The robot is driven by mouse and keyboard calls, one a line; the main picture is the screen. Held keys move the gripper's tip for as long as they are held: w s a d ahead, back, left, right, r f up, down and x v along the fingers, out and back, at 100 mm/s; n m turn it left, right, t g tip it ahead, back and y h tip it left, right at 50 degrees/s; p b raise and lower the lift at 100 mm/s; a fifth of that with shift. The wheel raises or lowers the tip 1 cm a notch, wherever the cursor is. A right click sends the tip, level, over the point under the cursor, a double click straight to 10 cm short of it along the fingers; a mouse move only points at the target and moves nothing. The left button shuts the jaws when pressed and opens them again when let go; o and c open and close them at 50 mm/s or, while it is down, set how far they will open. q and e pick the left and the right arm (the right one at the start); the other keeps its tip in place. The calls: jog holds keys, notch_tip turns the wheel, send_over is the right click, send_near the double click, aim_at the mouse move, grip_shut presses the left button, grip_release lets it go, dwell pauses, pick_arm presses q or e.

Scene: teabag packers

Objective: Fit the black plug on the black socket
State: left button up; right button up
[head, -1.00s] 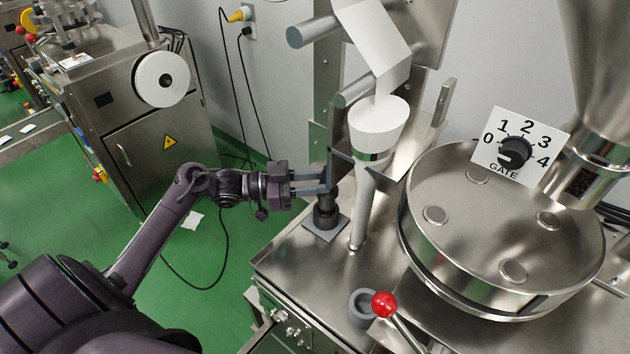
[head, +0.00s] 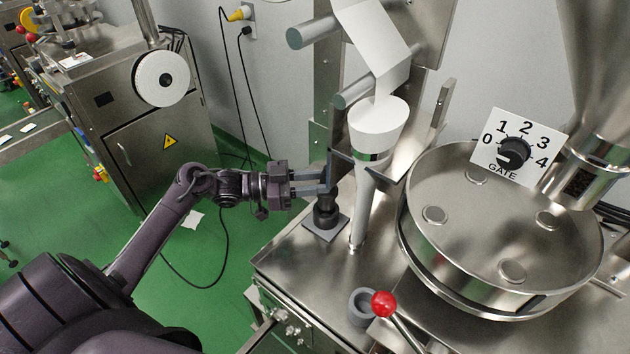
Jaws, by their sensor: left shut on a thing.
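The black socket (head: 325,215) stands on a square grey plate (head: 325,232) at the left edge of the steel machine top. My left gripper (head: 324,184) comes in from the left, level, and is shut on the black plug (head: 328,196). The plug is upright directly above the socket. The two look in line and touching or nearly so; I cannot tell how deeply the plug sits. The fingers hide the plug's upper part. My right gripper is not in view.
A red-knobbed lever (head: 384,304) and a grey ring (head: 361,306) are in front. A round steel pan (head: 470,230) fills the right. Black cables hang from the wall outlet (head: 248,20).

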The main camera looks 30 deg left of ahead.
aim_at(315, 210)
pick_arm(q)
jog(key=shift+f+b, duration=2.1)
jog(key=shift+f, duration=0.7)
jog(key=o, duration=1.1)
jog(key=shift+s+a, duration=0.2)
jog(key=shift+a, duration=0.1)
jog(key=b+v, duration=0.2)
jog(key=v, duration=0.4)
jog(key=shift+s+a, duration=0.15)
jog(key=shift+s+a+r, duration=0.1)
jog(key=shift+s+a, duration=0.1)
jog(key=shift+a, duration=0.1)
